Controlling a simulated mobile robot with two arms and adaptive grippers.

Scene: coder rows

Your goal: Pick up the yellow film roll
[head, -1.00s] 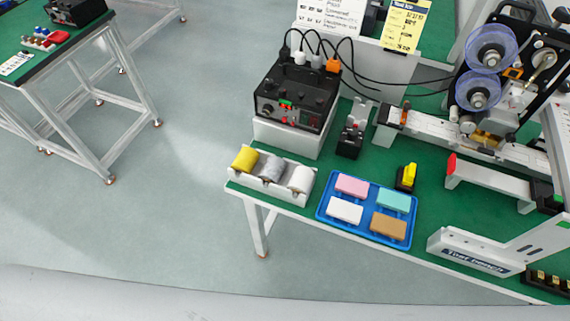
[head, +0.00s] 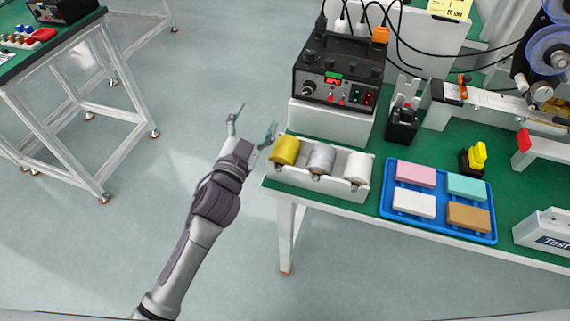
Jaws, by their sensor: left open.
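The yellow film roll (head: 286,150) lies in the left place of a white holder (head: 318,184) at the left front corner of the green-topped table. A grey roll (head: 321,158) and a white roll (head: 357,167) lie to its right in the same holder. My left gripper (head: 254,125) is open and empty. In the picture it is just left of the yellow roll, apart from it, past the table's left edge. My right gripper is not in view.
A black control box (head: 338,72) on a white stand is behind the rolls. A blue tray (head: 438,231) with colored blocks is to the right. A black holder (head: 403,122) stands behind the tray. Open floor lies left of the table.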

